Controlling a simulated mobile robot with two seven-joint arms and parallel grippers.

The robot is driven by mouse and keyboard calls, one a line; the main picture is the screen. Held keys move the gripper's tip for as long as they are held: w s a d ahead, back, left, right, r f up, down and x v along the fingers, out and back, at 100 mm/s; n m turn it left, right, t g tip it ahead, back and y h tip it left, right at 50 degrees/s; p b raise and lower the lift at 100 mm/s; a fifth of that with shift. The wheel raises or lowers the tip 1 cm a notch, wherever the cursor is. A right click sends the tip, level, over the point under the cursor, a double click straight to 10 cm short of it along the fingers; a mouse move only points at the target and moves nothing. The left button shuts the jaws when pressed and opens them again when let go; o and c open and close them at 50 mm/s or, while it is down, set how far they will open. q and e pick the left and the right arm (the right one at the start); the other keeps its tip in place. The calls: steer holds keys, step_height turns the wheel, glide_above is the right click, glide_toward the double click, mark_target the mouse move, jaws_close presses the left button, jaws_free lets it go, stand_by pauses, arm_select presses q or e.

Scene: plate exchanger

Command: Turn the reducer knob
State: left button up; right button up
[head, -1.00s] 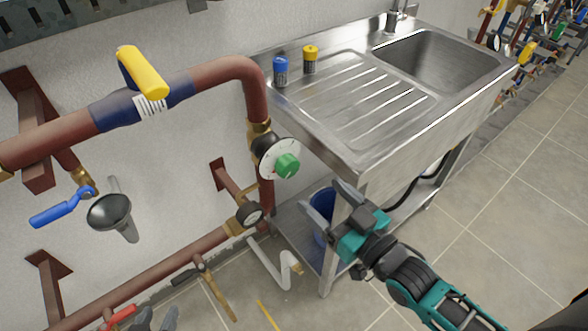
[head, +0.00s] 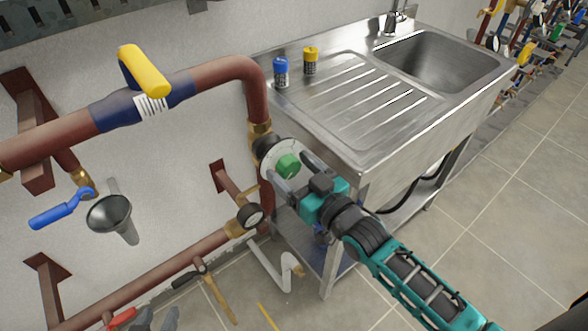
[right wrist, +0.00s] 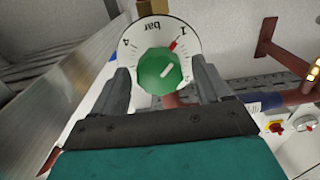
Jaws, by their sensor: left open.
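The reducer knob is green (head: 288,166) and sits on a white round dial (head: 268,158) at the pipe's lower bend, beside the sink unit. In the right wrist view the green knob (right wrist: 165,71) has a white line, and the dial (right wrist: 150,28) reads "bar", 1 and 4 upside down, with a red mark near 1. My right gripper (head: 294,171) is open, with one finger on either side of the knob; small gaps seem to show in the right wrist view.
The steel sink unit (head: 400,165) stands close to the right of the knob. A small gauge (head: 250,215) is below it on the pipe. A yellow-handled valve (head: 143,70), a blue-handled valve (head: 60,208) and a funnel (head: 110,213) are to the left.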

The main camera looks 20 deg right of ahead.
steer(key=c, duration=1)
